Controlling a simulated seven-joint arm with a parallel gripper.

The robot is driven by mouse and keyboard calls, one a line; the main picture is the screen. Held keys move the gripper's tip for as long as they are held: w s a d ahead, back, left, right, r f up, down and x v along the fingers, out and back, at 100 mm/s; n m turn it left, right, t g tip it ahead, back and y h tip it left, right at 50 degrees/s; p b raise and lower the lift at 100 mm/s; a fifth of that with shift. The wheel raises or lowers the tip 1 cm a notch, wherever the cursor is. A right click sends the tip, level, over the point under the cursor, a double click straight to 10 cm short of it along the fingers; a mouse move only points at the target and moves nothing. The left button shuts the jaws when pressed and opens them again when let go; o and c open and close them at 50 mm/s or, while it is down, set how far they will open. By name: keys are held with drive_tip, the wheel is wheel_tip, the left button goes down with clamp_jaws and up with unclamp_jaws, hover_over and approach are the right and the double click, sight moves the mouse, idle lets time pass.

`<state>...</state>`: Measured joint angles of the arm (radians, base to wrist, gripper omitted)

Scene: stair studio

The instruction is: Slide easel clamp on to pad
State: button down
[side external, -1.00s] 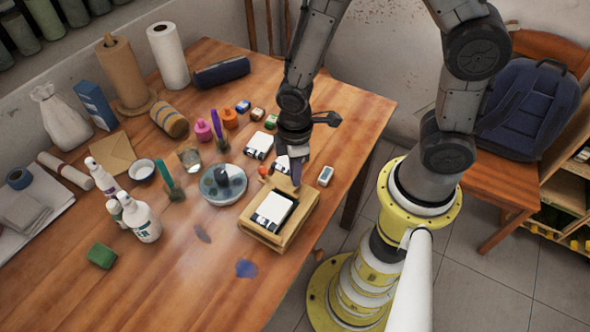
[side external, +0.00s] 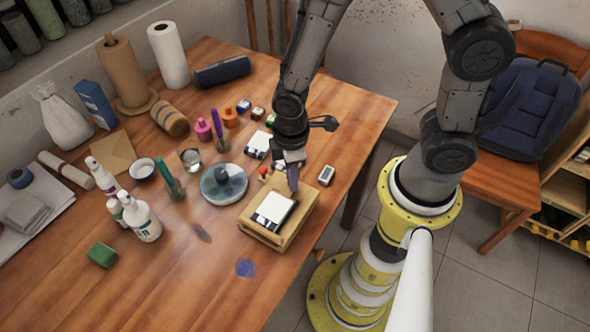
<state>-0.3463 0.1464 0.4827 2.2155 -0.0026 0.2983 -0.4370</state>
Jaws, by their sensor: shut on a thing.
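A pad with white paper and a black lower edge (side external: 272,207) lies on a light wooden easel block (side external: 254,228) near the table's right edge. My gripper (side external: 292,168) points down just behind the pad's far edge, above it or beside it; I cannot tell which. The piece is small and partly hidden by the fingers. Whether it touches the pad is unclear.
A round grey-blue dish (side external: 208,194) sits just left of the easel block. A small white-faced device (side external: 326,175) lies to its right. Another black-and-white pad (side external: 257,144) and small colored bottles are farther back. The front of the table (side external: 185,290) is mostly clear.

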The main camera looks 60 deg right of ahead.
drive_tip(key=shift+a, duration=0.15)
drive_tip(key=c, duration=0.8)
unclamp_jaws()
drive_tip(key=shift+o, duration=0.2)
drive_tip(key=shift+r, duration=0.1)
wheel_tip(320, 180, up, 14)
drive_tip(key=shift+f, duration=0.2)
